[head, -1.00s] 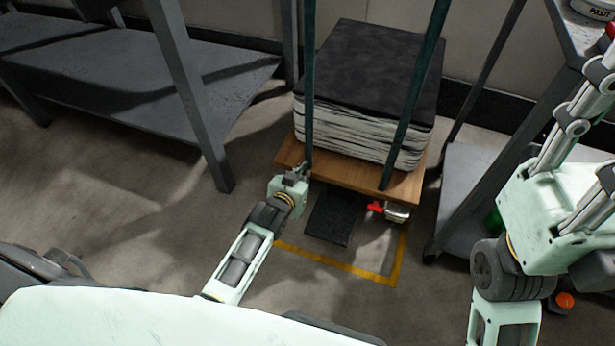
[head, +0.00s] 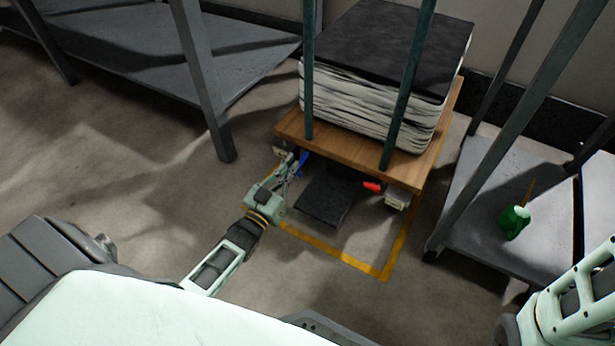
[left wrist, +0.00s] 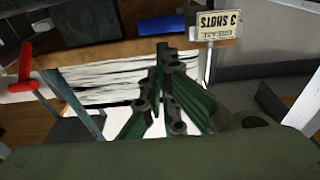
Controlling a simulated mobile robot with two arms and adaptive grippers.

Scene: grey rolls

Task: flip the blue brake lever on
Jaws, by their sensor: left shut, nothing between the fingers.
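The blue brake lever (head: 302,162) is low at the near left side of the cart, just under the wooden deck (head: 345,160). It shows in the left wrist view as a short blue bar (left wrist: 161,25) beyond the fingertips. My left gripper (head: 291,163) is shut and empty, right beside the blue lever. Its fingers (left wrist: 164,48) close to a point just below the bar in the left wrist view; I cannot tell whether they touch it. A red lever (head: 372,186) sits farther right under the deck and also shows in the left wrist view (left wrist: 25,68). My right gripper is out of view.
A stack of dark-topped sheets (head: 385,50) lies on the cart behind two green posts (head: 408,85). A black pedal-like plate (head: 325,198) is beneath. Floor in front is clear.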

